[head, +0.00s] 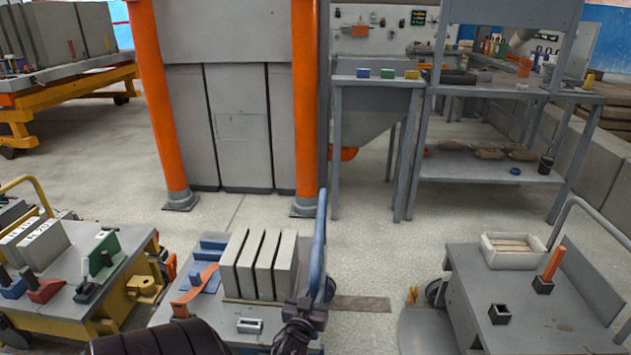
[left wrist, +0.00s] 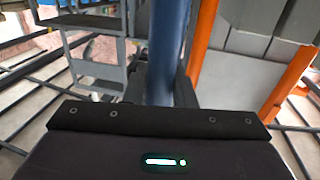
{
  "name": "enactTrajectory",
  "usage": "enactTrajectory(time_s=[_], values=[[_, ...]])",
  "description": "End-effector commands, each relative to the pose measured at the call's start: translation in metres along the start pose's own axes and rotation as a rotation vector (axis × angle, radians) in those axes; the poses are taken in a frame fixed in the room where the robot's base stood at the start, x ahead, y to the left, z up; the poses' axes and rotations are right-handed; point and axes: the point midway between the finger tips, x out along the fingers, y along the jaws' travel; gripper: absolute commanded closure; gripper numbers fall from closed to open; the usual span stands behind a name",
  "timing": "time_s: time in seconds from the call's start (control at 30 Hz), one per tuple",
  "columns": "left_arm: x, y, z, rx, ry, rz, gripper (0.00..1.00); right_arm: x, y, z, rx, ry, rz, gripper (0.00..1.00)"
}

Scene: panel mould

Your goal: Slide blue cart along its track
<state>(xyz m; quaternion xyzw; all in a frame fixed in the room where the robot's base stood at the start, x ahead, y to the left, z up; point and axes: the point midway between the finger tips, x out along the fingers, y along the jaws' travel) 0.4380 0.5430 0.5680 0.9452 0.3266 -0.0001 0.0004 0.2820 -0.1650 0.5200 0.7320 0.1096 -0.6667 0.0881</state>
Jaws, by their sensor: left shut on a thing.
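The cart in the lower middle of the head view has a grey top (head: 224,312) and a blue upright handle (head: 319,240) on its right side. I take it for the blue cart. My left gripper (head: 308,308) is at the lower part of this handle and is shut on it. The handle also shows as a blue bar (left wrist: 168,50) in the left wrist view, where my wrist housing hides the fingertips. A flat brown strip (head: 362,304) lies on the floor right of the cart; I cannot tell whether it is the track. My right gripper is not in view.
Several grey slabs (head: 272,264) stand on the cart. A yellow cart (head: 75,295) is close on the left. Another grey cart (head: 480,275) with a white bin (head: 513,258) stands on the right. Orange posts (head: 306,110) and a workbench (head: 480,177) stand behind. Floor between the carts is mostly clear.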

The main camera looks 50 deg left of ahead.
Motion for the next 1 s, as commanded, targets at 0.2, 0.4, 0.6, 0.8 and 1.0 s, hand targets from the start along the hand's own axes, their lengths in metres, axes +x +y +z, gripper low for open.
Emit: enactTrajectory(time_s=[0.2, 0.4, 0.6, 0.8, 1.0], values=[[0.0, -0.002, 0.0, 0.003, 0.0, -0.005, 0.57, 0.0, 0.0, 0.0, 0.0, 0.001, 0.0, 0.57], [0.0, -0.001, 0.0, 0.002, 0.0, -0.004, 0.57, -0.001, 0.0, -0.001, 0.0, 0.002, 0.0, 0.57], [-0.017, -0.001, 0.0, 0.001, -0.002, -0.003, 0.57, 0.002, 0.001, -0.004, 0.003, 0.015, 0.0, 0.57], [-0.053, -0.002, 0.0, 0.002, -0.004, -0.005, 0.57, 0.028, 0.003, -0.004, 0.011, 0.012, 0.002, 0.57], [-0.075, -0.002, 0.0, 0.003, -0.001, -0.006, 0.57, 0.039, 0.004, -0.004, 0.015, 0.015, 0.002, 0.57]])
